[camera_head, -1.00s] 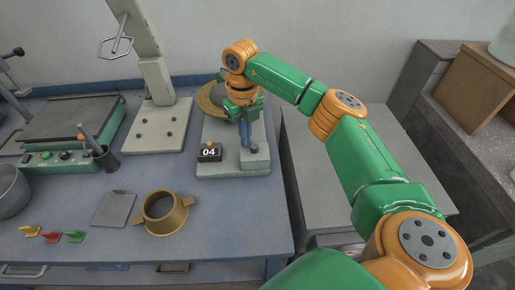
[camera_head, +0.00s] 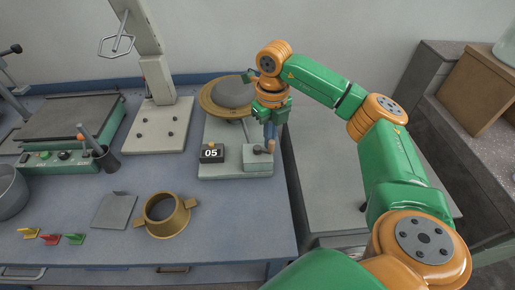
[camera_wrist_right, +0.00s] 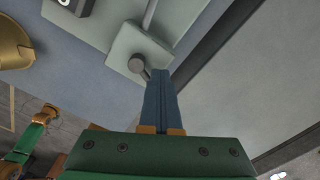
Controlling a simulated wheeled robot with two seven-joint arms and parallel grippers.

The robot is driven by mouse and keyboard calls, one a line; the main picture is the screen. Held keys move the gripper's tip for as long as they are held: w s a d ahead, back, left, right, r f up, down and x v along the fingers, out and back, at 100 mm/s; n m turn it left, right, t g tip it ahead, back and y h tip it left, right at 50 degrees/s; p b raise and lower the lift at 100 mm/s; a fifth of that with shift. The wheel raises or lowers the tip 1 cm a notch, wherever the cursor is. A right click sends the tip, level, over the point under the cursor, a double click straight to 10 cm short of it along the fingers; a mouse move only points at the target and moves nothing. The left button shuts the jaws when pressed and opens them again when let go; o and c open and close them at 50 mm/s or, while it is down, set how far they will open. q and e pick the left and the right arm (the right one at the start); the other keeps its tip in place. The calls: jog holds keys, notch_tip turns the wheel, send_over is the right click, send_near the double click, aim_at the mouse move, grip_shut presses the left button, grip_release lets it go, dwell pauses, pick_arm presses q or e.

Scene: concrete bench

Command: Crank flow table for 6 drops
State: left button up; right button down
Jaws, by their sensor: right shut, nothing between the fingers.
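The flow table has a round brass-rimmed top (camera_head: 211,102) with a grey disc and a pale grey base (camera_head: 217,172). Its black counter (camera_head: 211,154) reads 05. The dark crank hub (camera_head: 258,150) sits on the block at the base's front right, with a small orange-brown handle (camera_head: 271,146) to its right. My right gripper (camera_head: 270,137) points down with blue fingers shut and empty, at the handle; contact is unclear. In the right wrist view the shut fingers (camera_wrist_right: 159,75) end beside the hub (camera_wrist_right: 136,63), and the handle is hidden. My left gripper is out of view.
A brass cone mould (camera_head: 168,216) and a grey plate (camera_head: 115,211) lie in front on the blue bench. A dark cup with tools (camera_head: 106,160) and a column stand (camera_head: 155,130) are left. A lower grey surface (camera_head: 335,170) is right.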

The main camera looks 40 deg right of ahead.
aim_at(264, 160)
jog(key=shift+s+a+f, duration=0.1)
jog(key=shift+s+a, duration=0.1)
jog(key=shift+s, duration=0.25)
jog(key=shift+s+a+f, duration=0.1)
jog(key=shift+s+a, duration=0.1)
jog(key=shift+a, duration=0.05)
jog(key=shift+s+a+f, duration=0.1)
jog(key=shift+a+f, duration=0.05)
jog(key=shift+a, duration=0.3)
jog(key=shift+s+a+f, duration=0.1)
jog(key=shift+a, duration=0.35)
jog(key=shift+s+a, duration=0.1)
jog(key=shift+a, duration=0.1)
jog(key=shift+s+a+r, duration=0.1)
jog(key=shift+a+r, duration=0.15)
jog(key=shift+a, duration=0.3)
jog(key=shift+s+a+r, duration=0.1)
jog(key=shift+a+r, duration=0.1)
jog(key=shift+a, duration=0.35)
jog(key=c, duration=1.4)
grip_release()
jog(key=shift+w+d, duration=0.1)
jog(key=shift+w, duration=0.05)
jog(key=o, duration=0.4)
jog(key=shift+d, duration=0.15)
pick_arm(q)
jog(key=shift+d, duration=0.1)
